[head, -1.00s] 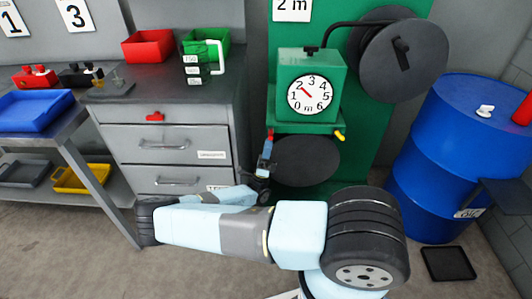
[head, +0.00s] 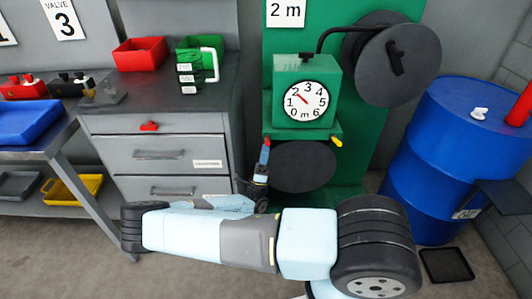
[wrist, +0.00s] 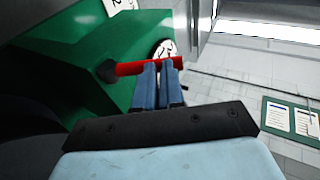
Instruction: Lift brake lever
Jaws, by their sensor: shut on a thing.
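The brake lever is a red bar (wrist: 125,69) in the wrist view, running sideways from a dark round pivot on the green machine. In the head view only a small red end of the lever (head: 267,142) shows, at the left edge of the green machine (head: 330,85), below the dial box. My gripper (wrist: 158,68) has its two blue fingers close together and shut on the red bar, covering its middle. In the head view my gripper (head: 264,158) is small, pointing up at the lever. The dial (head: 306,101) has a red needle between 1 and 2.
A blue drum (head: 440,150) stands at right.

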